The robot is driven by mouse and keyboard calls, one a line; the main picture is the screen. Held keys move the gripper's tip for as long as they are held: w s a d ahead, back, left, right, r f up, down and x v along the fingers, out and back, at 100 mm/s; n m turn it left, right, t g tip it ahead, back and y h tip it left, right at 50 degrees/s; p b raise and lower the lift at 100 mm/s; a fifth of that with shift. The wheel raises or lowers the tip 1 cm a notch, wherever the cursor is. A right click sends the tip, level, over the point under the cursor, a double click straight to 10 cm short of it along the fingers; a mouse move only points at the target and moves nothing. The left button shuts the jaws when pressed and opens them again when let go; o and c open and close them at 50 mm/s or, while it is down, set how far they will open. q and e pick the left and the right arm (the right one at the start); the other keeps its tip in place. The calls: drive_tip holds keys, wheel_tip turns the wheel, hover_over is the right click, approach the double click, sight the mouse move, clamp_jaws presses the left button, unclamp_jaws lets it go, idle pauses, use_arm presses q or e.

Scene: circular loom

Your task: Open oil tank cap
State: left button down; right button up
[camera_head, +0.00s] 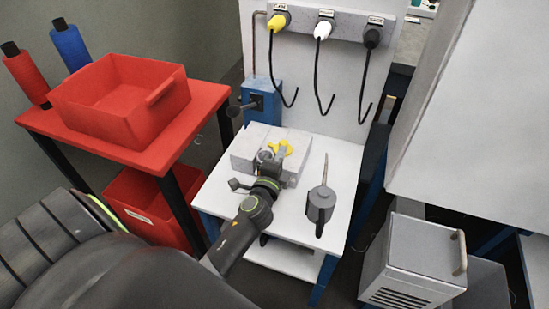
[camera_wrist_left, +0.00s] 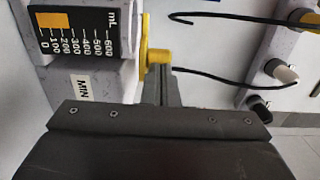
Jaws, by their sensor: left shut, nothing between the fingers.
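The oil tank (camera_head: 246,148) is a pale grey box on the white table. Its yellow cap (camera_head: 286,148) sits on top. My left gripper (camera_head: 270,158) is over the tank, close beside the cap, and is shut with nothing held. In the left wrist view the yellow cap (camera_wrist_left: 158,57) is at the tip of my left gripper (camera_wrist_left: 166,88); whether they touch I cannot tell. The tank (camera_wrist_left: 127,20) there carries a black mL scale and a MIN label. My right gripper is not in view.
A grey oil can (camera_head: 321,198) with a thin spout stands on the white table (camera_head: 330,168), right of the tank. Black cables hang from yellow, white and black plugs (camera_head: 322,30) above. A red bin (camera_head: 120,92) is on the red table at left. A grey cabinet (camera_head: 412,258) is at right.

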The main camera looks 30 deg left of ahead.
use_arm(q)
drive_tip(key=shift+w+d, duration=0.3)
drive_tip(key=shift+w, duration=0.25)
drive_tip(key=shift+w+d, duration=0.1)
drive_tip(key=shift+w, duration=0.25)
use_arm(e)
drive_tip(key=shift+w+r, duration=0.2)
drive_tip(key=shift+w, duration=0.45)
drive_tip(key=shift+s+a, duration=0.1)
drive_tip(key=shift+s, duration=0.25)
use_arm(q)
drive_tip(key=shift+s+f, duration=0.1)
